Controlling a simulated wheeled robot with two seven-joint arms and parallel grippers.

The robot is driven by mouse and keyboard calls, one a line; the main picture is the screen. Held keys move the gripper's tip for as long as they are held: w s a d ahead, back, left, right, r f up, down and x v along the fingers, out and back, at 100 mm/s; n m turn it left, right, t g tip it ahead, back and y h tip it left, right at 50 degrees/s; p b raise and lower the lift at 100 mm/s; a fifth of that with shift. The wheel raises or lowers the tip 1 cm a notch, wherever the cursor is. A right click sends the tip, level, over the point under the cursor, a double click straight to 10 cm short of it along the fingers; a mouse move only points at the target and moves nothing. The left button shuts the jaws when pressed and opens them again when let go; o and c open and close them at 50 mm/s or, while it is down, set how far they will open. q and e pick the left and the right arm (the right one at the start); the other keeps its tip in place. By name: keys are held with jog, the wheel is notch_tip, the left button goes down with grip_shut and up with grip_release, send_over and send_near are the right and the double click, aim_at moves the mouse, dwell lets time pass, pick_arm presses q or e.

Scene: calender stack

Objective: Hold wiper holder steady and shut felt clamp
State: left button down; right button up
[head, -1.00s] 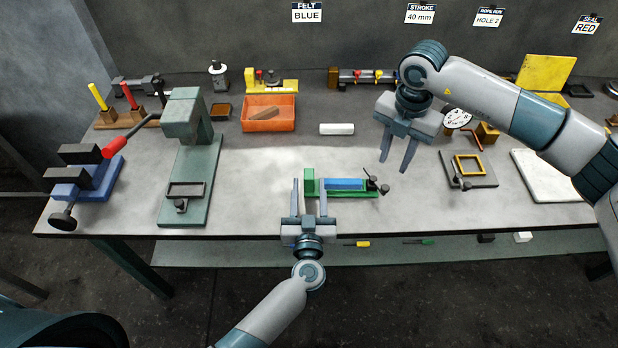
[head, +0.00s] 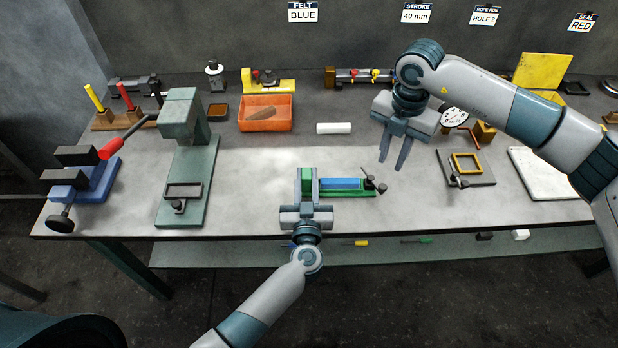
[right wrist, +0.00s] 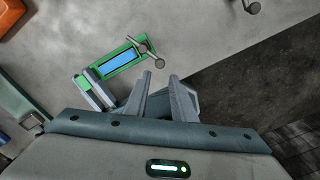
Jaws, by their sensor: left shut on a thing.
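The green wiper holder (head: 352,194) lies on the bench near its front edge, with a blue felt strip (head: 340,183) along it. The felt clamp (head: 375,181), a dark lever with round knobs, is at its right end; whether it is fully raised is hard to tell. My left gripper (head: 307,180) is shut on the holder's left end block. My right gripper (head: 393,164) is open and empty, above the bench to the right of the holder and apart from it. The right wrist view also shows the holder (right wrist: 105,68), the clamp (right wrist: 146,46) and my open right fingers (right wrist: 160,77).
A green press (head: 185,165) and blue vise (head: 92,190) stand at left. An orange bin (head: 265,115) and white cylinder (head: 333,128) are behind the holder. A framed plate (head: 468,172) and white pad (head: 550,172) lie right. The bench around the holder is clear.

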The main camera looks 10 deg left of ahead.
grip_shut()
jog(key=s+a+f+n+g+y, duration=0.2)
jog(key=s+a+y, duration=0.2)
jog(key=s+a, duration=0.3)
jog(key=s+a+f+n+g+y, duration=0.1)
jog(key=s+a+f+y, duration=0.25)
jog(key=a, duration=0.65)
jog(key=s+a+r+m+t+y, duration=0.1)
jog(key=s+a+r+t+y, duration=0.45)
jog(key=a+r+y, duration=0.4)
jog(key=w+d+f+m+t+h, duration=0.25)
jog(key=d+m+t, duration=0.45)
jog(key=m+t, duration=0.45)
jog(key=s+d+f+m+t+h, duration=0.1)
jog(key=s+d+f+m+h, duration=0.1)
jog(key=d+f+h, duration=0.3)
jog(key=s+d+f+m+t+h, duration=0.1)
jog(key=d+f+m+h, duration=0.2)
jog(key=d+h, duration=0.6)
notch_tip(320, 180, down, 3)
jog(key=shift+s+d+r, duration=0.15)
jog(key=shift+s+d, duration=0.25)
jog(key=shift+d, duration=0.45)
